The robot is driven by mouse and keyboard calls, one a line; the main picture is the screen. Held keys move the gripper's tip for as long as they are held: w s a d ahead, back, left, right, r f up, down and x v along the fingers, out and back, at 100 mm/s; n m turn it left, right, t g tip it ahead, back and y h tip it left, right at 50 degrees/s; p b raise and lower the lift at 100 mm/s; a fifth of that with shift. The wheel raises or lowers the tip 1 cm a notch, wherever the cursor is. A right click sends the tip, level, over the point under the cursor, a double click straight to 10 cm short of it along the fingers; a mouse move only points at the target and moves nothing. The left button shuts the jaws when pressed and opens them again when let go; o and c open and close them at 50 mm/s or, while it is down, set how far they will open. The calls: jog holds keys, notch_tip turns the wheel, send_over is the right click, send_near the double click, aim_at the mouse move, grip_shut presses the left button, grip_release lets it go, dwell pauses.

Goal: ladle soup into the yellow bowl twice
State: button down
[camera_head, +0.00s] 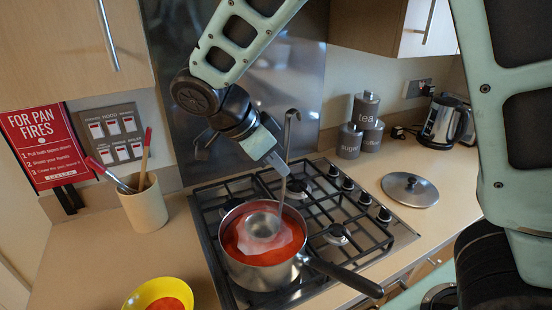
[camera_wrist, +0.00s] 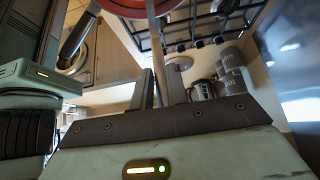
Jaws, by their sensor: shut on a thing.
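A steel pot (camera_head: 262,266) of red soup (camera_head: 268,248) stands on the front left part of the hob, its dark handle pointing right. My gripper (camera_head: 282,168) is shut on the upright handle of a steel ladle (camera_head: 284,160). The ladle's round bowl is over the pot, at or just above the soup; I cannot tell whether it touches. A paler patch shows around the ladle bowl. The yellow bowl (camera_head: 135,298) is at the bottom edge, partly cut off, with red soup in it. In the wrist view the ladle handle (camera_wrist: 158,50) runs up between my fingers.
A cream utensil pot (camera_head: 145,208) stands left of the hob (camera_head: 345,255). A lid (camera_head: 410,189) lies on the right counter, with canisters (camera_head: 349,141) and a kettle (camera_head: 440,122) behind. The counter between utensil pot and yellow bowl is clear.

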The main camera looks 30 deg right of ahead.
aim_at(281, 191)
jog(key=shift+f+b, duration=2.35)
jog(key=shift+f, duration=0.75)
jog(key=shift+r+p, duration=3.85)
jog(key=shift+r, duration=2.35)
jog(key=s+a+p, duration=0.2)
jog(key=a+p, duration=0.1)
jog(key=a, duration=0.9)
jog(key=s+a+p, duration=0.2)
jog(key=a+p, duration=0.1)
jog(key=a, duration=1)
jog(key=shift+a, duration=0.3)
jog(key=shift+f, duration=0.2)
